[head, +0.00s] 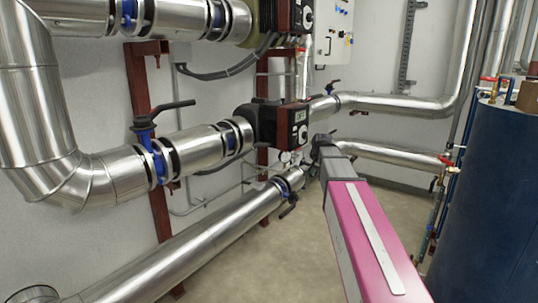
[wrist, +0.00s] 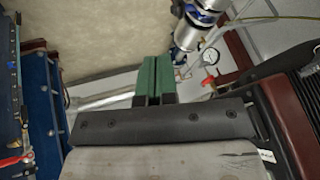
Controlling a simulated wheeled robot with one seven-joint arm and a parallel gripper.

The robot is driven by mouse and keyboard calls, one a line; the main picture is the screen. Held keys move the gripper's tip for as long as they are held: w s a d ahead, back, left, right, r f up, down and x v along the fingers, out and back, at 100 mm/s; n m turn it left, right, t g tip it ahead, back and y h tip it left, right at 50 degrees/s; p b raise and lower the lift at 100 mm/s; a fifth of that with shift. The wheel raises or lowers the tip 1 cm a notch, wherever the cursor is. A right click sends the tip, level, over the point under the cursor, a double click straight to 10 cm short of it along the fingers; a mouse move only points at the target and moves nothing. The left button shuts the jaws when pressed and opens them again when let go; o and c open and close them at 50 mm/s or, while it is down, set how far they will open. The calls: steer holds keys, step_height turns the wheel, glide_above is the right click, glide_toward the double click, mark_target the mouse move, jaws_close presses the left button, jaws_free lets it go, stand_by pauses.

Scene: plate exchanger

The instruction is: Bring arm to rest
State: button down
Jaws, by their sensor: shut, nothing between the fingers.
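My gripper shows in the wrist view (wrist: 153,76) as two green fingers pressed together, shut with nothing between them. Beyond the fingers are the floor and a metal pipe, which they do not appear to hold. In the head view my pink arm reaches forward from the lower right. Its dark far end is near the lower pipes, right of and below the red-and-black pump (head: 292,126). The fingers are too small to make out there, and contact with the pipes cannot be told.
A blue tank (head: 490,205) stands at the right. A pressure gauge (wrist: 210,55) is right of the fingers in the wrist view. Bare floor (head: 285,245) lies left of my arm.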

steer(key=s+f+n+g, duration=0.4)
steer(key=s+f+g, duration=0.2)
steer(key=s+f, duration=2.1)
steer(key=shift+s+a+f+h, duration=0.2)
steer(key=shift+f+h, duration=0.15)
steer(key=shift+h, duration=0.05)
steer(key=shift+s, duration=0.1)
stand_by(2.2)
